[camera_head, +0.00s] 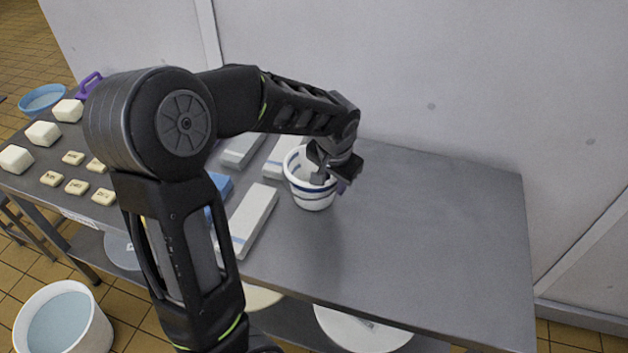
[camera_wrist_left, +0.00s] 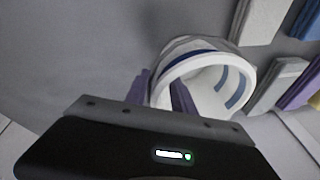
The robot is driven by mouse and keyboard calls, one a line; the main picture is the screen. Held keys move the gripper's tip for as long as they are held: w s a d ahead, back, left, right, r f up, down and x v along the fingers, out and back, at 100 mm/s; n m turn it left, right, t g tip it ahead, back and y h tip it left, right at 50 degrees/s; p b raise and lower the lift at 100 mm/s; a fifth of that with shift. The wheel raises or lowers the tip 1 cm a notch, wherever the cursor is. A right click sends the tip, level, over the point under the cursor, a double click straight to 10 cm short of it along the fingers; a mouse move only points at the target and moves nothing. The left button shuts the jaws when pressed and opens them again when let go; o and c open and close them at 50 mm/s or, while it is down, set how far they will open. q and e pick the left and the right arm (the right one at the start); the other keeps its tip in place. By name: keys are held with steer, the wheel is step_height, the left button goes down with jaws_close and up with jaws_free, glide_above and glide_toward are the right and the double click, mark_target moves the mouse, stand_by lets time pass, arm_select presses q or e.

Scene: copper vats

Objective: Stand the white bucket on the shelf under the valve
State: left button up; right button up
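The white bucket (camera_head: 313,195), with blue bands, stands upright on the grey table. My left gripper (camera_head: 331,181) is at its right rim, with one finger inside the bucket and one outside. In the left wrist view, the bucket (camera_wrist_left: 215,88) lies just beyond my left gripper (camera_wrist_left: 161,95), whose two fingers straddle the wall. Whether they press on the wall cannot be told. My right gripper is not in view. No valve shows, and I cannot pick out the shelf under it.
The table (camera_head: 440,220) is clear right of the bucket. Pale bars (camera_head: 253,220) lie left of it, and several cheese-like blocks (camera_head: 43,133) at the far left. A wall stands behind. A large white tub (camera_head: 95,330) is on the floor; round white things (camera_head: 360,330) show beneath the table.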

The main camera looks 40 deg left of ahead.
arm_select(q)
steer(key=shift+x, duration=0.9)
jaws_close()
stand_by(1.1)
